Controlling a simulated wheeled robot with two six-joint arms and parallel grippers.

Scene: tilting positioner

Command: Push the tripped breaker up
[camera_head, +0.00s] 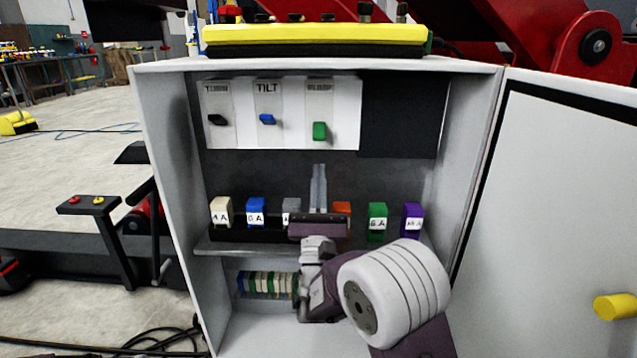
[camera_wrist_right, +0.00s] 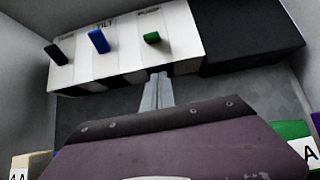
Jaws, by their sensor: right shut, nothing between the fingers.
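Three breakers sit side by side on the white panel (camera_head: 341,99) in the cabinet's upper part. The left breaker has a black lever (camera_head: 216,119), the middle one, labelled TILT, a blue lever (camera_head: 267,119), and the right one a green lever (camera_head: 319,131). The green lever sits lower than the other two. The right wrist view also shows the black (camera_wrist_right: 56,54), blue (camera_wrist_right: 98,40) and green (camera_wrist_right: 151,38) levers. My right gripper (camera_head: 318,170) is shut and empty, fingers pointing up, below the green lever with a gap between. Its fingertips (camera_wrist_right: 158,76) show in the wrist view. My left gripper is out of view.
Several coloured labelled fuses, such as blue (camera_head: 255,211) and green (camera_head: 377,221), stand on a shelf around my right wrist. A dark block (camera_head: 399,114) adjoins the panel. The cabinet door (camera_head: 560,190) stands open at right. A yellow-edged unit (camera_head: 315,35) tops the cabinet.

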